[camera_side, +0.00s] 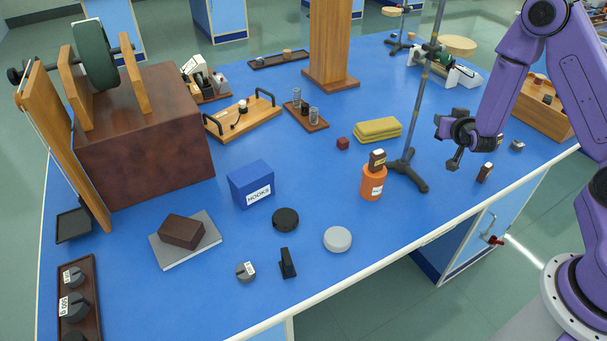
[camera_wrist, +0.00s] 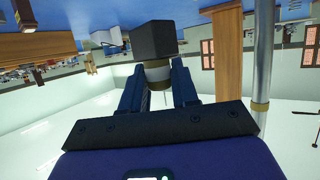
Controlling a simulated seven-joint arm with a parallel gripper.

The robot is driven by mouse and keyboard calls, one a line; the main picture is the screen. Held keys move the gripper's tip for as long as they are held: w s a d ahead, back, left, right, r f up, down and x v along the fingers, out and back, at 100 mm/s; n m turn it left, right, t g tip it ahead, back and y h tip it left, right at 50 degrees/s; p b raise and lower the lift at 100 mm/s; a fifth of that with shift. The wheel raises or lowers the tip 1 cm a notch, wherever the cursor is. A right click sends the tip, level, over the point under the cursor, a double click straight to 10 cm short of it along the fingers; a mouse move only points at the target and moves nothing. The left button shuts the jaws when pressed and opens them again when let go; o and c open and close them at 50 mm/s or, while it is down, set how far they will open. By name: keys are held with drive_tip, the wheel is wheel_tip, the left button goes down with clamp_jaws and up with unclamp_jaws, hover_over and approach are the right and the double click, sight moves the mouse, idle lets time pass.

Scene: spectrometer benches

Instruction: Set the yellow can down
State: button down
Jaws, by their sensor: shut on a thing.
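My gripper (camera_side: 452,133) is above the right part of the blue bench, to the right of the metal stand rod. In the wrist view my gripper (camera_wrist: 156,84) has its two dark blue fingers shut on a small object. That held object (camera_wrist: 155,42) shows a dark, blocky end and a pale grey-and-tan round part between the fingers. No clearly yellow can shows in either view. In the side view the held thing is hard to tell from the dark fingers, and it appears clear of the bench.
The stand (camera_side: 409,171) is close by. A small dark bottle (camera_side: 485,172) is at lower right. Bare bench (camera_side: 310,180) lies around the blue HOOKS box (camera_side: 251,184).

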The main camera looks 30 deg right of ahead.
drive_tip(key=w+a+r+n+t+y, duration=0.15)
drive_tip(key=a+n+y, duration=0.95)
drive_tip(key=a, duration=1.9)
drive_tip(key=shift+g+y, duration=0.25)
drive_tip(key=shift+y, duration=0.25)
drive_tip(key=f+x, duration=0.1)
drive_tip(key=x, duration=0.4)
drive_tip(key=d+x, duration=0.1)
drive_tip(key=x, duration=0.5)
drive_tip(key=f+x, duration=0.1)
drive_tip(key=x, duration=0.4)
drive_tip(key=shift+f, duration=0.5)
drive_tip(key=shift+w+f, duration=0.2)
drive_tip(key=shift+f, duration=1.6)
drive_tip(key=shift+f, duration=0.1)
